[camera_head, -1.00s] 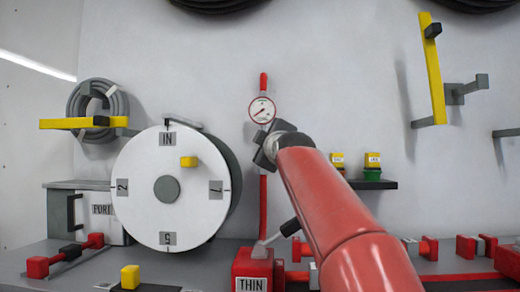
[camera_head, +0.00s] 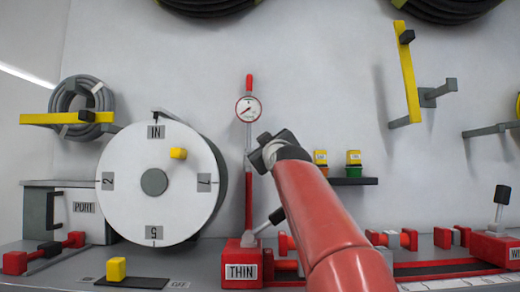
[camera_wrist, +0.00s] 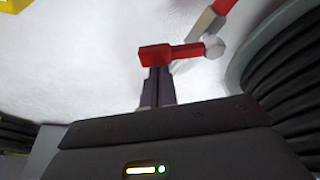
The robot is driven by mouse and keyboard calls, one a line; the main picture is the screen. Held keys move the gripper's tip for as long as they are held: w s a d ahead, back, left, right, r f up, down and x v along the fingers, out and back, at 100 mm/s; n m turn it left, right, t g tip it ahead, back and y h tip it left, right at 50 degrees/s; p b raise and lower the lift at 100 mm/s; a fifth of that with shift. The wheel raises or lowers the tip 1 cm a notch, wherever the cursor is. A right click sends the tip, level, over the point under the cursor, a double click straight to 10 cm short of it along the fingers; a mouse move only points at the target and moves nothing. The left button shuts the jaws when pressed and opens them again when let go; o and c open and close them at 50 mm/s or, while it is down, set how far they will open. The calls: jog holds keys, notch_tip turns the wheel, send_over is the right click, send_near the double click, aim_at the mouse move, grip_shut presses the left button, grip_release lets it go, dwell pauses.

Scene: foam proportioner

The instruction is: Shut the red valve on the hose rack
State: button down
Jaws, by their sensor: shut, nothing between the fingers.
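In the wrist view a short red handle-like piece (camera_wrist: 168,55) with a pale rounded end lies just past the fingertips of my gripper (camera_wrist: 157,74). It appears to overlap the fingertips; I cannot tell whether they touch. The fingers are together with nothing between them. A second red piece with a grey part (camera_wrist: 207,20) shows above it. I cannot tell for certain which is the red valve. In the head view my dark gripper (camera_head: 268,146) is raised in front of the wall, below and right of the round gauge; its fingertips are hard to make out.
Black hose coils (camera_head: 440,8) hang at the top of the wall; one fills the right of the wrist view (camera_wrist: 285,85). A white dial wheel (camera_head: 150,200) stands left of my arm. A red THIN box (camera_head: 241,270) and a shelf (camera_head: 354,181) with small bottles are nearby.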

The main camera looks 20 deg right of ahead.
jog(key=shift+s+d+f+b, duration=0.1)
jog(key=shift+d+f+b, duration=0.25)
jog(key=shift+f+b, duration=0.4)
jog(key=shift+s+d+f+b, duration=0.1)
jog(key=shift+d+f+b, duration=0.25)
jog(key=shift+f+b, duration=0.4)
